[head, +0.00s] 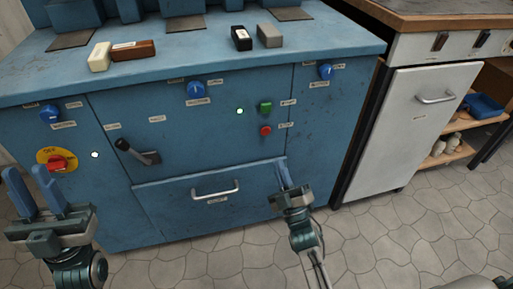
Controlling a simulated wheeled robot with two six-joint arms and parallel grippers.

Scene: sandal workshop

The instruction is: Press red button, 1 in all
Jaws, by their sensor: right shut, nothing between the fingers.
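The red button (265,131) is a small round button on the front of the blue machine (200,130). It sits just below a green button (265,107), with a label at its right. My right gripper (283,164) is shut and empty, its fingers together and pointing up. In the picture its tips lie below and slightly right of the red button, apart from it.
The front also has blue knobs (196,90), a black-handled lever (135,150), lit lamps (239,111) and a drawer handle (215,190). Small blocks (270,36) lie on the top. A grey cabinet (410,125) stands at the right. The tiled floor (390,235) is clear.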

